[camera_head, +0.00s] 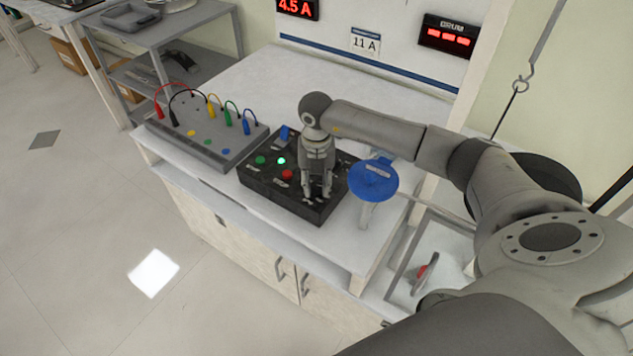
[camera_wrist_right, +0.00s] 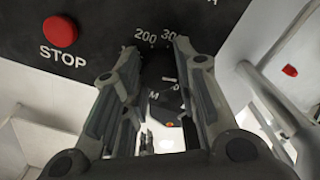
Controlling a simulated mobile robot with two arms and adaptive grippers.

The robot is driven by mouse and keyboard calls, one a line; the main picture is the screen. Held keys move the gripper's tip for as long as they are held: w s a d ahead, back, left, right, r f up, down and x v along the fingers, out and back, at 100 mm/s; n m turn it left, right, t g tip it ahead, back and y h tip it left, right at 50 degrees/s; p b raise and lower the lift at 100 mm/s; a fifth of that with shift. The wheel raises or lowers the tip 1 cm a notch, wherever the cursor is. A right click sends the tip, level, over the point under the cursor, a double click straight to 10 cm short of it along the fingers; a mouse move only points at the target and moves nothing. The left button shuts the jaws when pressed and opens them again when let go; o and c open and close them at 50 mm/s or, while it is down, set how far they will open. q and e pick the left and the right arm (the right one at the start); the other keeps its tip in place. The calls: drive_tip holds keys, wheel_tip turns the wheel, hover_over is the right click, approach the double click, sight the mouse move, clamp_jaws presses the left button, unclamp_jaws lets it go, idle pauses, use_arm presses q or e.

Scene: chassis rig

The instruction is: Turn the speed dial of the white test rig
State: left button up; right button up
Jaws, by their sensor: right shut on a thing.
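The black control panel (camera_head: 262,180) lies on the white bench top, with a lit green button and a red button (camera_head: 287,174). The red button also shows in the wrist view (camera_wrist_right: 60,31), with STOP below it. My right gripper (camera_head: 317,192) reaches down onto the right part of the panel. In the wrist view its two fingers (camera_wrist_right: 156,48) stand on either side of the dark dial (camera_wrist_right: 158,69), shut on it. Scale marks 200 and 300 show beyond the fingertips. The fingers hide much of the dial, and its pointer is unclear. My left gripper is not in view.
A grey box (camera_head: 203,143) with several coloured plugs and cables stands left of the panel. A blue round disc (camera_head: 373,181) on a pale stand is close on its right.

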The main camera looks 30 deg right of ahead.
sight(316, 185)
drive_tip(key=shift+m, duration=1.1)
drive_tip(key=o, duration=1.1)
drive_tip(key=shift+c, duration=0.2)
wheel_tip(316, 185, up, 12)
drive_tip(key=shift+r, duration=0.1)
